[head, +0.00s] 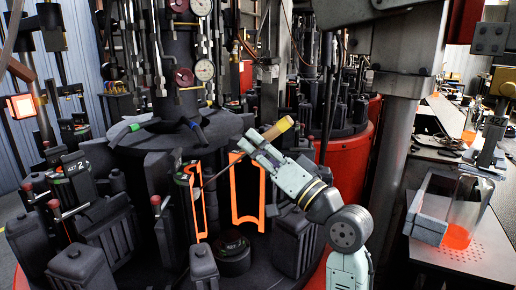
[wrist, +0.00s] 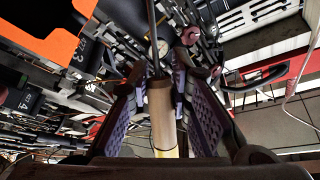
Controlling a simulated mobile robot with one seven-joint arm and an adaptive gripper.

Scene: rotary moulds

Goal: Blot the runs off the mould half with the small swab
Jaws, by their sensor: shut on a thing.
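My gripper (head: 262,141) is shut on the swab's pale wooden handle (head: 279,128). The swab's thin dark rod runs down left to the open mould, its far end close to the left mould half (head: 196,205); I cannot tell whether it touches. The right mould half (head: 247,192) stands open with a glowing orange edge. In the wrist view the handle (wrist: 161,112) lies between both fingers (wrist: 158,90), and its rod points upward out of the picture. An orange-edged mould part (wrist: 52,28) shows at top left there. No runs can be made out clearly.
Dark closed moulds (head: 79,268) crowd around. A steel post (head: 393,150) stands right. A perforated table (head: 470,262) holds a clear vessel with orange contents (head: 459,235).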

